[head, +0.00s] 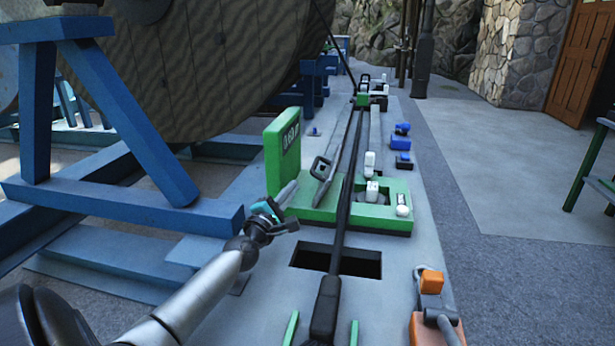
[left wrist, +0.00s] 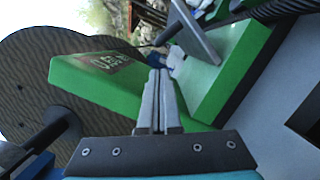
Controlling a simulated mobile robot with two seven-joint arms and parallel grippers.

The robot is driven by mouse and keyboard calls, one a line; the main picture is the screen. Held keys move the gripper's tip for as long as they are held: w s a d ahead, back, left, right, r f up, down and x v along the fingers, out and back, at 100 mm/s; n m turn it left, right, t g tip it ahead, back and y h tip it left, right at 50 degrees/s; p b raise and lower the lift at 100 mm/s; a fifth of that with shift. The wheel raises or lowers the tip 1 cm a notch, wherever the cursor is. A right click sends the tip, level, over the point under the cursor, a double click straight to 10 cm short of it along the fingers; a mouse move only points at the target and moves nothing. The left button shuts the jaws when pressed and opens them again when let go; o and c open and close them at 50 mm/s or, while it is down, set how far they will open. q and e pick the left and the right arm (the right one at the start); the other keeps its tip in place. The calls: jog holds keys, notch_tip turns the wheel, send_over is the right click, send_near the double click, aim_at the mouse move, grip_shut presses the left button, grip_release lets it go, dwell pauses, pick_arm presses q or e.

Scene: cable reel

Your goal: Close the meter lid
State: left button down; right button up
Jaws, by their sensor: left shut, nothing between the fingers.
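The meter lid (head: 284,150) is a green panel with a dark number display, standing upright at the left end of the green meter base (head: 330,213). In the left wrist view the lid (left wrist: 90,90) stands open to the left of the base (left wrist: 213,85). My left gripper (head: 291,187) is shut and empty, at the lower part of the lid near the base. In the left wrist view its fingers (left wrist: 160,78) overlap the lid's edge; I cannot tell whether they touch it. My right gripper is not in view.
A black cable (head: 347,180) runs lengthwise over the base and past a dark rectangular opening (head: 310,257) in the grey bench. A large wooden reel (head: 190,60) on a blue frame (head: 110,205) stands at the left. An orange device (head: 432,282) sits at the front right.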

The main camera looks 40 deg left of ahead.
pick_arm(q)
jog(key=b+x, duration=0.1)
jog(key=x, duration=0.2)
jog(key=shift+w, duration=0.2)
jog(key=shift+b+x, duration=0.4)
jog(key=shift+x, duration=0.4)
jog(key=shift+b+x, duration=0.6)
jog(key=shift+x, duration=0.6)
jog(key=shift+w+a, duration=0.15)
jog(key=shift+w, duration=0.15)
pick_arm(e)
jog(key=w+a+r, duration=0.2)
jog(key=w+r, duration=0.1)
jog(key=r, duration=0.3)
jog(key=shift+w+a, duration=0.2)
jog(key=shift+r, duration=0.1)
